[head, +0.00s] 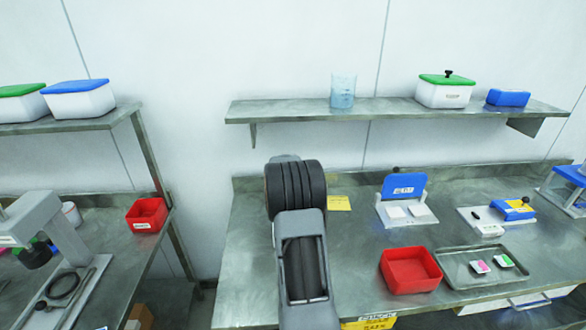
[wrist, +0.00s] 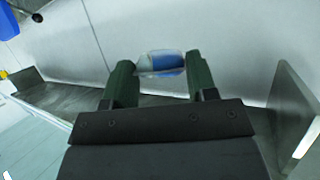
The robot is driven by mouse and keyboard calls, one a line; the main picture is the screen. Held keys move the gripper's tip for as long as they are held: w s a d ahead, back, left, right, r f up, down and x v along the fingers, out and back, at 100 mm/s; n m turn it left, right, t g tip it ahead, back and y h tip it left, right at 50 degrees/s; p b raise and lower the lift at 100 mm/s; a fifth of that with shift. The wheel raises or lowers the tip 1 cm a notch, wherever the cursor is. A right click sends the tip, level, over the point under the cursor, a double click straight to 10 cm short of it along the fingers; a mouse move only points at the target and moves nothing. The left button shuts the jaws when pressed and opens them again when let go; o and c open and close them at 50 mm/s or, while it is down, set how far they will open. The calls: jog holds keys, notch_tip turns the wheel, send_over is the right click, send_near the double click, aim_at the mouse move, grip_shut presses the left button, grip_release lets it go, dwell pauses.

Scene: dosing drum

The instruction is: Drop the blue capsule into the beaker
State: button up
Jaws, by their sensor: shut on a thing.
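The blue capsule (wrist: 165,62), with a blue part and a pale, clear-looking part, is pinched between the two green fingertips of my gripper (wrist: 158,75) in the wrist view. It lies crosswise between the fingers. The beaker (head: 342,92), clear with a bluish tint, stands upright on the wall shelf in the head view. My gripper and the capsule do not show in the head view, where my arm rises in front of the bench. I cannot tell how far the capsule is from the beaker.
On the wall shelf (head: 285,112), a green-lidded white box (head: 445,93) and a blue box (head: 508,98) stand right of the beaker. On the bench below are a red tray (head: 410,271), a metal tray (head: 457,272) and a blue-and-white device (head: 404,188). The shelf left of the beaker is clear.

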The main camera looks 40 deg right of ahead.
notch_tip(320, 180, down, 6)
jog(key=b, duration=0.6)
jog(key=shift+r, duration=0.2)
jog(key=o, duration=1)
jog(key=shift+a, duration=0.1)
jog(key=shift+o, duration=0.2)
jog(key=v, duration=1.3)
jog(key=shift+s+a, duration=0.2)
jog(key=shift+a, duration=0.15)
